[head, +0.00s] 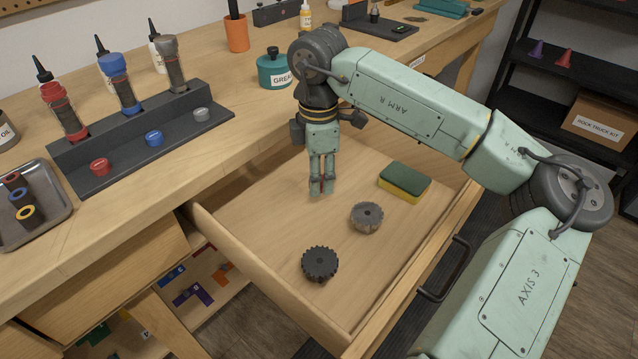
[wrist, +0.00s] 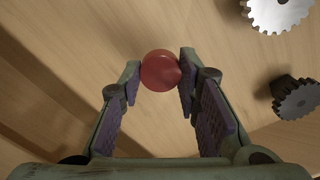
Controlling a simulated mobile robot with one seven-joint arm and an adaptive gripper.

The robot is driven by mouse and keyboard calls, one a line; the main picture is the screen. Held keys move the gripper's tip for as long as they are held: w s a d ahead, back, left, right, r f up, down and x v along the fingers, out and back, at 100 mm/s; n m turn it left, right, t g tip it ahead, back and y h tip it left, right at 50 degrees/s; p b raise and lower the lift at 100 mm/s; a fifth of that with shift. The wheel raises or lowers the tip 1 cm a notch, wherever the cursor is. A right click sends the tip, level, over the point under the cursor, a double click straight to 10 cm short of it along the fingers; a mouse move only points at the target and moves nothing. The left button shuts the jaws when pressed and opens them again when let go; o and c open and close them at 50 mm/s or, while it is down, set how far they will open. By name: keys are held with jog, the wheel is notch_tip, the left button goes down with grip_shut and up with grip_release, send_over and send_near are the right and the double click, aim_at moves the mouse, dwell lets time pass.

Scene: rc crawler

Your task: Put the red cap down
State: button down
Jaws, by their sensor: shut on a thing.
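My gripper (head: 322,187) points down over the open drawer (head: 235,255). In the wrist view my gripper (wrist: 161,78) is shut on a round red cap (wrist: 160,68), pinched between the fingertips. In the head view only a sliver of red shows between the fingers. The drawer floor is below the cap; I cannot tell how large the gap is.
In the drawer are a black gear (head: 320,264), a grey gear (head: 367,217) and a green-yellow sponge (head: 404,181). A metal tray (head: 45,222) with rings lies at left.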

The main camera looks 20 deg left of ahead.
aim_at(319, 197)
jog(key=shift+f, duration=1.7)
jog(key=c, duration=1.2)
grip_release()
jog(key=shift+r, duration=0.15)
notch_tip(319, 197, up, 12)
jog(key=shift+r+b, duration=0.15)
jog(key=shift+b, duration=0.25)
